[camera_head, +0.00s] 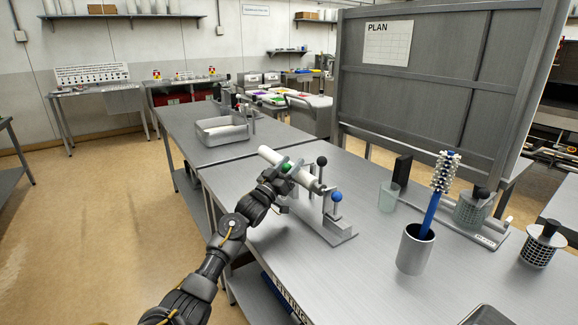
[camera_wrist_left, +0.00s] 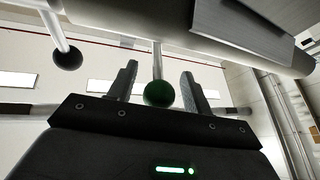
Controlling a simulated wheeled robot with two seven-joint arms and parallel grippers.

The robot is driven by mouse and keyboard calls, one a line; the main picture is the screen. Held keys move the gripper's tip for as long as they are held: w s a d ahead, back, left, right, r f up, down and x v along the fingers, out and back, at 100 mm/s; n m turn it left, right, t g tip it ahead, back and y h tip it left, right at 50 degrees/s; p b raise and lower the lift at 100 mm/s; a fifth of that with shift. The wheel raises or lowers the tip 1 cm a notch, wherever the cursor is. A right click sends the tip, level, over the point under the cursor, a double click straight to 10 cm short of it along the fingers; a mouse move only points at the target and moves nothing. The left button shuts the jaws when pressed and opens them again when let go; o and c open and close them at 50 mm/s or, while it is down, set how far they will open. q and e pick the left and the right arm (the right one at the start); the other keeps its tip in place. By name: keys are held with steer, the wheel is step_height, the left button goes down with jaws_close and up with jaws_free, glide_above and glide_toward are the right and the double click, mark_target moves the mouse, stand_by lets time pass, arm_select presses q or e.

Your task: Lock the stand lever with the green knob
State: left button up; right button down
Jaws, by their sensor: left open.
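The stand (camera_head: 328,232) is a grey metal fixture on the near table, with a pale horizontal cylinder (camera_head: 268,155) on top. The green knob (camera_head: 287,168) is on the stand's left side, partly hidden by my left gripper (camera_head: 284,170). In the left wrist view the green knob (camera_wrist_left: 159,93) sits on a thin rod between the two fingers of my left gripper (camera_wrist_left: 159,78). The fingers are open, with a gap visible on both sides of the knob. A black knob (camera_head: 322,161) and a blue knob (camera_head: 337,196) stand on levers to the right. My right gripper is not in view.
Right of the stand are a glass beaker (camera_head: 389,196), a metal cup (camera_head: 415,250) with a blue-handled brush (camera_head: 436,190), and mesh canisters (camera_head: 543,245). The table front right of my arm is mostly clear.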

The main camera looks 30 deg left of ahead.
arm_select(q)
steer(key=s+a+f+b, duration=0.2)
steer(key=s, duration=1.4)
steer(key=shift+s+a, duration=0.15)
steer(key=shift+a, duration=0.2)
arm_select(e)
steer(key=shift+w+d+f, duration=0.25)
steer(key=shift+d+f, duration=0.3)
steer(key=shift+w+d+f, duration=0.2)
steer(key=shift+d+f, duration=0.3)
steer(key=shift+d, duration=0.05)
arm_select(q)
steer(key=shift+f, duration=0.1)
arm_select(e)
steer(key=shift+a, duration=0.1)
